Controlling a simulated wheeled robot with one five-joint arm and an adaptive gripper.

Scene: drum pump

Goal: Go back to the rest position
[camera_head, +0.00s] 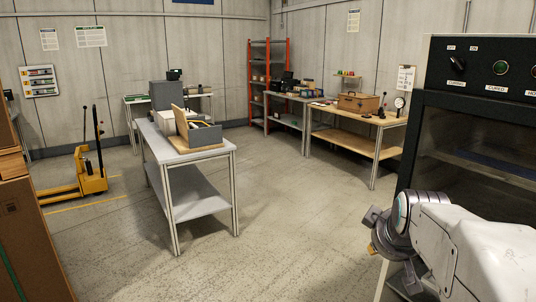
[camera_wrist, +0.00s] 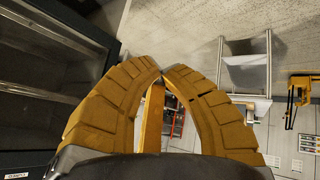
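My gripper shows in the wrist view (camera_wrist: 162,73) with its yellow ribbed fingers curved inward and the tips meeting or nearly meeting. Nothing is seen held at the tips. A yellow bar stands between the fingers; I cannot tell whether it is part of the gripper. In the head view my white and grey arm reaches in from the lower right, and the gripper is mostly hidden behind the wrist. The arm end is in front of a dark cabinet (camera_head: 460,110) with a glass front and a knob panel.
A wooden-topped bench (camera_head: 350,140) and an orange-framed shelf (camera_head: 250,85) are at the back. A yellow pallet truck (camera_head: 88,178) and cardboard boxes (camera_head: 30,240) are at left. The middle floor is clear.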

